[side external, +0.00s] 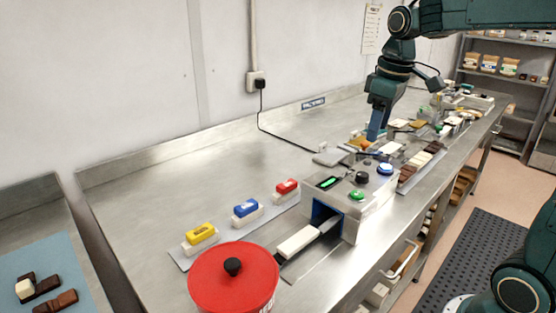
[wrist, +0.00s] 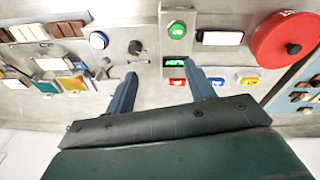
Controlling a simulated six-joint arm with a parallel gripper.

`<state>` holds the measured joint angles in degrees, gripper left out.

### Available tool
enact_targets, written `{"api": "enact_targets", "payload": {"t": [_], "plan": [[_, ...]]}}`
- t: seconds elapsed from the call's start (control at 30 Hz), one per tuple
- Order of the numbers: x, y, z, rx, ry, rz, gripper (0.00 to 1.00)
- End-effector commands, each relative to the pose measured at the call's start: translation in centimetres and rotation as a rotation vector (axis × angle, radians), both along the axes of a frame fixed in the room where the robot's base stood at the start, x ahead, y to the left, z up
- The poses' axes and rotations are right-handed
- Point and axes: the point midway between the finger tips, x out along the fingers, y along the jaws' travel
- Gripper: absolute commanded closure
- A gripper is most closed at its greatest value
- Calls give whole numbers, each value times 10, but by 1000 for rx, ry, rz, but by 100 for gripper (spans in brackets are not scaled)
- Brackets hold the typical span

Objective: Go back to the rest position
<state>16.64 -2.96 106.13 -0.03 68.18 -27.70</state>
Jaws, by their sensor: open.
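My gripper (side external: 375,134) hangs above the steel bench, behind the grey machine with its fingers pointing down. In the wrist view its two blue-grey fingers (wrist: 162,76) are spread apart. Nothing shows between them. The grey machine (side external: 378,207) has a lit green display (side external: 328,183), a green button (side external: 357,195), a black knob (side external: 362,177) and a blue button (side external: 385,169). I cannot tell how high the fingertips are above the bench. No marker of a rest position shows.
A red lidded pot (side external: 232,280) stands at the front. Yellow (side external: 201,233), blue (side external: 246,208) and red (side external: 287,187) pieces sit on white blocks behind it. A white bar (side external: 299,240) lies at the machine's opening. Moulds and bars (side external: 422,160) crowd the bench's far part.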

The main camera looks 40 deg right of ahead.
Motion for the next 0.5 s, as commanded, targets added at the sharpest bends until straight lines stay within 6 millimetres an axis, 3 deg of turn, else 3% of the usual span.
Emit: {"api": "enact_targets", "payload": {"t": [0.23,0.5], "plan": [[-43,38,4,1,-96,-44,46],[-90,69,-5,24,-197,-94,46]]}}
